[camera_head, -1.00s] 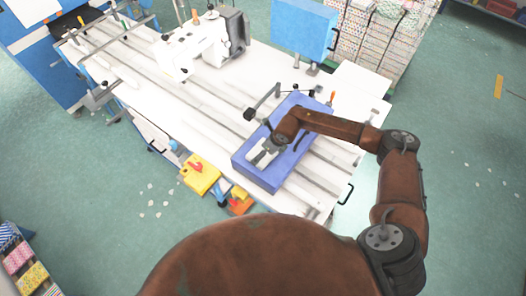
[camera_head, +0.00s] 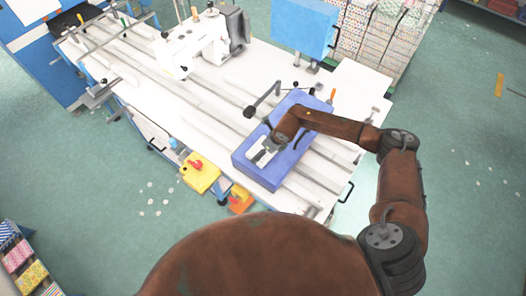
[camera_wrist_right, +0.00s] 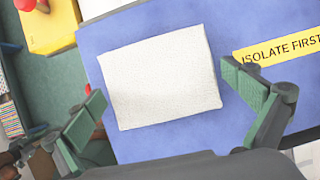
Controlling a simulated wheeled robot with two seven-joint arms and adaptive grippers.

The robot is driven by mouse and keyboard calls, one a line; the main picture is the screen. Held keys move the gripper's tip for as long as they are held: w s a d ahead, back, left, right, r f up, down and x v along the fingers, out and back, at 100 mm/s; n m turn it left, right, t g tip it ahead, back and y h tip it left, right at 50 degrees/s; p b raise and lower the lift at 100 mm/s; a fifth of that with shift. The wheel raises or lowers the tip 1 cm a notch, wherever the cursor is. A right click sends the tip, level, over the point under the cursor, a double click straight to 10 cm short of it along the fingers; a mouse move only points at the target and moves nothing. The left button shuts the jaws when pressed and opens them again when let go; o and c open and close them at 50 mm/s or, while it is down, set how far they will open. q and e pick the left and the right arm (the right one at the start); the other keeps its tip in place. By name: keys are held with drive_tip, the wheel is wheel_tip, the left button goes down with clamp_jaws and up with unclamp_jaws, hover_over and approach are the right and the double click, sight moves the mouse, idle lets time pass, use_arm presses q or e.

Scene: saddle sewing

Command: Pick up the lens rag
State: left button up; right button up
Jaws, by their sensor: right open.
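The lens rag (camera_wrist_right: 160,78) is a flat, whitish, roughly square cloth. It lies on the blue box top (camera_wrist_right: 222,130) in the right wrist view. My right gripper (camera_wrist_right: 165,90) is open, with its green-padded fingers on either side of the rag and apart from it. In the head view my right gripper (camera_head: 262,152) is over the front left part of the blue box (camera_head: 262,176), and it covers most of the rag there. My left gripper is not in view.
A yellow label reading "ISOLATE FIRST" (camera_wrist_right: 282,48) is beside the rag. A black lever arm (camera_head: 262,100) stands beside the blue box. A white sewing machine (camera_head: 195,45) stands farther back on the white table (camera_head: 130,75).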

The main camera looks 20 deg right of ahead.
sight(261, 148)
drive_tip(key=c, duration=0.8)
drive_tip(key=shift+r, duration=0.1)
drive_tip(key=shift+r+p, duration=0.15)
drive_tip(key=shift+p, duration=0.2)
drive_tip(key=shift+r, duration=0.25)
wheel_tip(261, 148, up, 3)
drive_tip(key=shift+s+b, duration=0.1)
drive_tip(key=shift+b, duration=0.4)
drive_tip(key=s+r, duration=0.1)
drive_tip(key=r, duration=0.1)
drive_tip(key=s+a+r+b, duration=0.1)
drive_tip(key=s, duration=0.1)
drive_tip(key=s+r+b, duration=0.1)
drive_tip(key=s+r, duration=0.1)
drive_tip(key=shift+a+r, duration=0.35)
drive_tip(key=shift+a, duration=0.05)
drive_tip(key=s+a+r+b, duration=0.1)
drive_tip(key=s, duration=0.1)
drive_tip(key=s+a+r+b, duration=0.1)
drive_tip(key=s, duration=0.2)
drive_tip(key=s+a+r+b, duration=0.1)
drive_tip(key=s, duration=0.2)
drive_tip(key=shift+r, duration=0.4)
